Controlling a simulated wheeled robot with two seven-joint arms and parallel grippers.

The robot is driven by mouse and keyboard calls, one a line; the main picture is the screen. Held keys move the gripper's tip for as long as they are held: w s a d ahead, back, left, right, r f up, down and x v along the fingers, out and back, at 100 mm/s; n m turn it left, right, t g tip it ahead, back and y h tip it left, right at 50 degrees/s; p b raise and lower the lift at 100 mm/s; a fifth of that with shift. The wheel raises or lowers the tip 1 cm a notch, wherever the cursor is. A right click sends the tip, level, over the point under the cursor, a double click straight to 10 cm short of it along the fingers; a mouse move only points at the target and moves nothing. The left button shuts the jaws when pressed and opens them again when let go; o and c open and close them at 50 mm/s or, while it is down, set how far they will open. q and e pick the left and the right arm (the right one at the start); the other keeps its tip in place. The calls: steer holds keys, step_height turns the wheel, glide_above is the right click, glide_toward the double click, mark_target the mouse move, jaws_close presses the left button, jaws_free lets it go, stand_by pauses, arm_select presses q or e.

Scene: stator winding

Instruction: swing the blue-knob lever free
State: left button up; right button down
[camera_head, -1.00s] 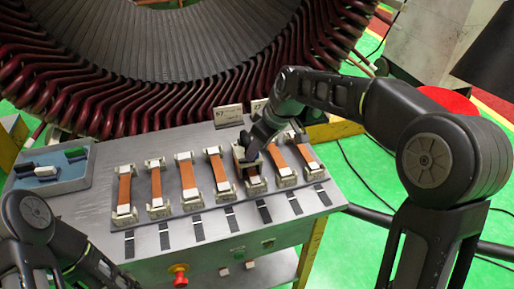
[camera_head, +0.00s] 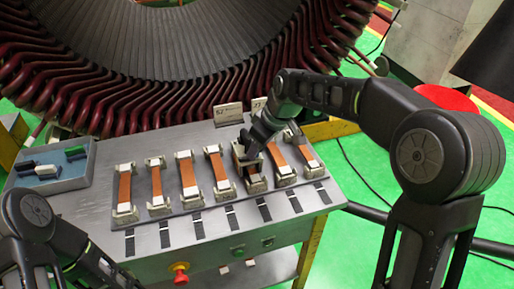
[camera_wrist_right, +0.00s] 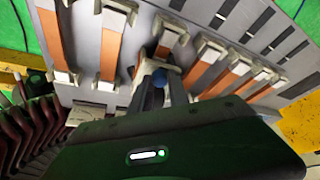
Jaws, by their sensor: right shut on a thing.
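In the head view my right gripper (camera_head: 250,150) is at the far end of the fifth fixture from the left (camera_head: 256,183), and hides the knob and lever there. How far the lever is turned cannot be told. My left arm enters at the lower left of the head view; its gripper is out of view.
Several similar fixtures with copper-coloured bars (camera_head: 188,174) stand in a row on the grey bench (camera_head: 205,245), close on both sides. A blue-grey tray (camera_head: 78,178) holds small parts at left. The big stator (camera_head: 160,40) with dark red coils rises behind. A red button (camera_head: 180,275) is on the bench front.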

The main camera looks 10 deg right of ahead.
stand_by(0.5)
steer(key=m, duration=0.1)
steer(key=s+m+h+b, duration=0.1)
steer(key=m, duration=0.1)
steer(key=a+m, duration=0.1)
steer(key=shift+s+f+m+t+h+b, duration=0.1)
steer(key=shift+s+m+t+h+b, duration=0.2)
steer(key=shift+s+m+t+b, duration=0.1)
steer(key=m+b, duration=0.1)
steer(key=s+a+m+h+b, duration=0.1)
steer(key=m, duration=0.1)
steer(key=shift+f+m, duration=0.1)
steer(key=shift+m, duration=0.2)
steer(key=m, duration=0.1)
steer(key=a+m+h+b, duration=0.1)
steer(key=m+h, duration=0.1)
steer(key=shift+s+a+m+b, duration=0.15)
steer(key=shift+s+m+b, duration=0.1)
steer(key=shift+m+b, duration=0.15)
steer(key=shift+s+a+m+g+h+b, duration=0.1)
steer(key=shift+a+m+g+h+b, duration=0.2)
steer(key=shift+m, duration=0.7)
steer(key=shift+s+a+m+g+h+b, duration=0.1)
steer(key=shift+a+m+g+h, duration=0.3)
steer(key=shift+m, duration=0.6)
steer(key=c, duration=1.3)
jaws_free()
steer(key=shift+w, duration=0.1)
steer(key=shift+o, duration=0.2)
steer(key=shift+r, duration=0.2)
